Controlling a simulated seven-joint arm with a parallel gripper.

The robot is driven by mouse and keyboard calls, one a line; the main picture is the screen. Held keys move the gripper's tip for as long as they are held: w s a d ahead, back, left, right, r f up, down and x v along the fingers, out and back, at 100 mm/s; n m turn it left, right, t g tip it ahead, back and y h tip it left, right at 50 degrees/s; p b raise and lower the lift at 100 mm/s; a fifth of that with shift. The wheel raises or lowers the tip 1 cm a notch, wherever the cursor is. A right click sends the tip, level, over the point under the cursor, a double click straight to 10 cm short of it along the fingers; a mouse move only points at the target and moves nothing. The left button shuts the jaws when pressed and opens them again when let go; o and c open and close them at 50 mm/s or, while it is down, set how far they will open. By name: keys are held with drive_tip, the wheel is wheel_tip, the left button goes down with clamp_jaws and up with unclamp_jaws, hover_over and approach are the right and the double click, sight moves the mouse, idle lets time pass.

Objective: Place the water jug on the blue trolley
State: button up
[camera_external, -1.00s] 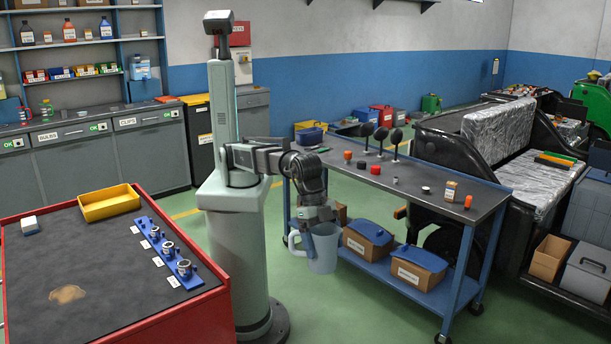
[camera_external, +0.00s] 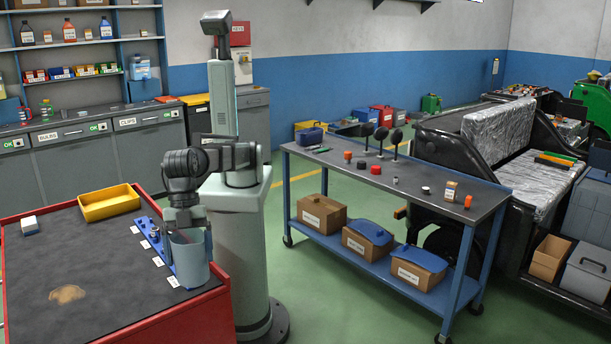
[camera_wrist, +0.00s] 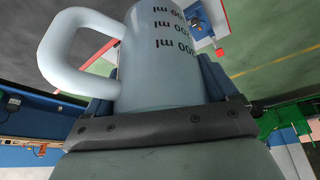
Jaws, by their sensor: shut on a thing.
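The water jug (camera_external: 188,264) is pale grey-blue. My gripper (camera_external: 187,228) is shut on it and holds it upright at the right side of the red workbench, in front of the blue rack. I cannot tell whether its base touches anything. In the wrist view the jug (camera_wrist: 160,55) is between the fingers of my gripper (camera_wrist: 160,85), its handle to the left and black "ml" marks on its wall. The blue trolley (camera_external: 425,177) stands to the right of my base, apart from the jug, with a dark top and a lower shelf.
The red workbench (camera_external: 110,250) carries a yellow tray (camera_external: 110,203), a small white block (camera_external: 30,225) and a blue rack (camera_external: 158,250) partly hidden by the jug. Small parts and upright black knobs (camera_external: 381,133) stand on the trolley top. Boxes (camera_external: 418,268) fill much of its lower shelf.

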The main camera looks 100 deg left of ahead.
drive_tip(key=s+r+m+g, duration=0.1)
drive_tip(key=s+r+m, duration=0.1)
drive_tip(key=s, duration=1.4)
drive_tip(key=s+r+m, duration=0.2)
drive_tip(key=s+r, duration=0.1)
drive_tip(key=s, duration=1.2)
drive_tip(key=shift+s+d+f, duration=0.1)
drive_tip(key=shift+d+f, duration=0.05)
drive_tip(key=shift+f, duration=2.4)
drive_tip(key=shift+s+d+f, duration=0.1)
drive_tip(key=shift+f, duration=2.4)
drive_tip(key=shift+f, duration=0.1)
drive_tip(key=o, duration=1)
drive_tip(key=v, duration=1.2)
drive_tip(key=shift+w+a, duration=0.15)
drive_tip(key=shift+w, duration=0.1)
